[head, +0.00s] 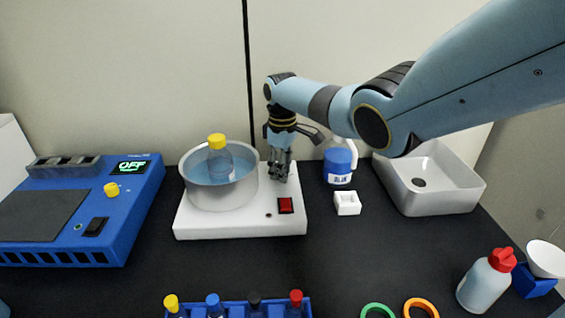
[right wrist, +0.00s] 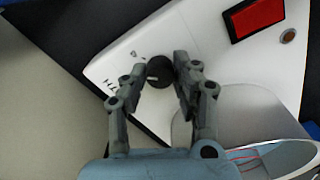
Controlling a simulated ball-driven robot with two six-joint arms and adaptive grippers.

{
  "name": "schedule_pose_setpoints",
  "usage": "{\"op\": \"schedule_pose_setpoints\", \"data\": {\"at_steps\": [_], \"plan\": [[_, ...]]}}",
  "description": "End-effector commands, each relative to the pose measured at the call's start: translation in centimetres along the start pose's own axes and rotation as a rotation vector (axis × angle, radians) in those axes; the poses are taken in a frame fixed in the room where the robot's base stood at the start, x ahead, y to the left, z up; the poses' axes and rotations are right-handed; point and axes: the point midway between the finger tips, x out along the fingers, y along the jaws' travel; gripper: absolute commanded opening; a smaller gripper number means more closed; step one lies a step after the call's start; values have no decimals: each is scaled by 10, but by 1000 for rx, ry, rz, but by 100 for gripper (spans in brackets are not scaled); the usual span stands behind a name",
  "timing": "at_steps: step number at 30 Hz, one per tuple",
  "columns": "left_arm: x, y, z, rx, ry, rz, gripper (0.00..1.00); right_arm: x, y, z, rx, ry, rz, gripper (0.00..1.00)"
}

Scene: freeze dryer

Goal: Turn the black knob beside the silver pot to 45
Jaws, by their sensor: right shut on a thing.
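The silver pot (head: 205,200) sits on a white heating base (head: 245,225) and holds blue water with a yellow-capped bottle (head: 218,160) in it. My right gripper (head: 280,172) reaches down to the base, right of the pot. In the right wrist view, the round black knob (right wrist: 159,70) lies between the fingertips of my right gripper (right wrist: 160,76), which is shut on it. Printed marks show beside the knob, but I cannot read its setting. In the head view the fingers hide the knob. My left gripper is not in view.
A red switch (head: 285,205) is on the base's front right. A blue-labelled jar (head: 338,166), a small white holder (head: 347,204) and a white basin (head: 430,180) stand to the right. A blue device (head: 128,215) is left. A tube rack (head: 235,308) is in front.

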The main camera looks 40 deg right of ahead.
Motion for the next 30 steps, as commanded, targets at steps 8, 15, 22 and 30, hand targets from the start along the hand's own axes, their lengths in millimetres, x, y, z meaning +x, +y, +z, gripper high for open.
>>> {"op": "schedule_pose_setpoints", "data": {"at_steps": [8, 15, 22, 30], "plan": [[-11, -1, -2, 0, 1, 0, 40, -2, 0, 0, 197, 0, -1, 0], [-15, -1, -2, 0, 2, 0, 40, -1, 0, -1, 299, 2, 0, 0], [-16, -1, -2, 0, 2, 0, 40, 0, 0, -1, 337, 1, -1, 0], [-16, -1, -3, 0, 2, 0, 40, 0, 0, -1, 341, 2, -1, 0]]}}
